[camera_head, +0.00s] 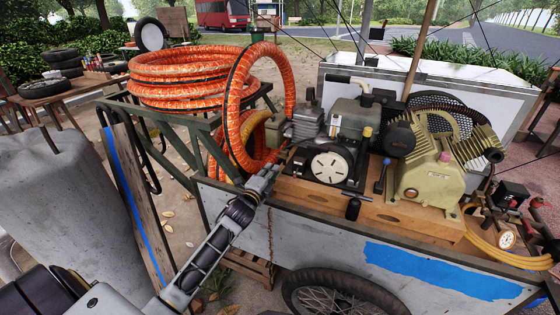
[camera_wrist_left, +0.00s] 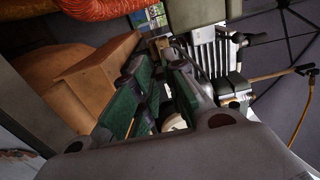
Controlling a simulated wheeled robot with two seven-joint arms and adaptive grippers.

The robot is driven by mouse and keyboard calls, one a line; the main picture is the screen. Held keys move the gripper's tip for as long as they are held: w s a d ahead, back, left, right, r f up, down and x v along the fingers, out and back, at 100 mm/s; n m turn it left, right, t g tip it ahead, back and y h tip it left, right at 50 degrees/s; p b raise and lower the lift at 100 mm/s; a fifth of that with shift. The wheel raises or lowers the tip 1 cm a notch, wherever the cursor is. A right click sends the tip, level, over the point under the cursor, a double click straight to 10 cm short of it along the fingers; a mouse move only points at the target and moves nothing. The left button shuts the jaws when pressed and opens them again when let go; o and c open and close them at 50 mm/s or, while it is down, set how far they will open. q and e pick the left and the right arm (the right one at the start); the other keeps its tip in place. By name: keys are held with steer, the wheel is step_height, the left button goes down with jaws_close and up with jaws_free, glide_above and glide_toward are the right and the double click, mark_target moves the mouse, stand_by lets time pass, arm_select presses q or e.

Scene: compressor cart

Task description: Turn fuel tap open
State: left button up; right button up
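The small engine (camera_head: 335,150) sits on the cart's wooden deck, with a grey tank on top and a round pale starter cover in front. I cannot make out the fuel tap clearly in either view. My left gripper (camera_head: 276,164) is at the engine's left side, low by the deck edge. In the left wrist view its green-padded fingers (camera_wrist_left: 160,85) are apart, and I see nothing clearly held between them. The finned engine part (camera_wrist_left: 207,52) shows just beyond the fingers. The fingers hide part of what lies behind them. My right gripper is not in view.
Orange hose coils (camera_head: 190,75) lie on a green frame, and one loop hangs close beside my left gripper. The beige compressor (camera_head: 428,165) stands right of the engine. A brown wooden block (camera_wrist_left: 90,80) is beside the fingers in the wrist view.

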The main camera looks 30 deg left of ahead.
mark_target(282, 157)
arm_select(q)
steer(key=shift+w+a+b, duration=0.2)
steer(key=shift+w+b, duration=0.1)
steer(key=shift+w, duration=4)
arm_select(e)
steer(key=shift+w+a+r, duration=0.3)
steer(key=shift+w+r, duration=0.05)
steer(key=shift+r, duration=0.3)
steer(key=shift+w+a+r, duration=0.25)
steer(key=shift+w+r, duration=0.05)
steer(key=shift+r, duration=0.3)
arm_select(q)
steer(key=shift+c, duration=0.3)
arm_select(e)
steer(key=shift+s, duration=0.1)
arm_select(q)
jaws_close()
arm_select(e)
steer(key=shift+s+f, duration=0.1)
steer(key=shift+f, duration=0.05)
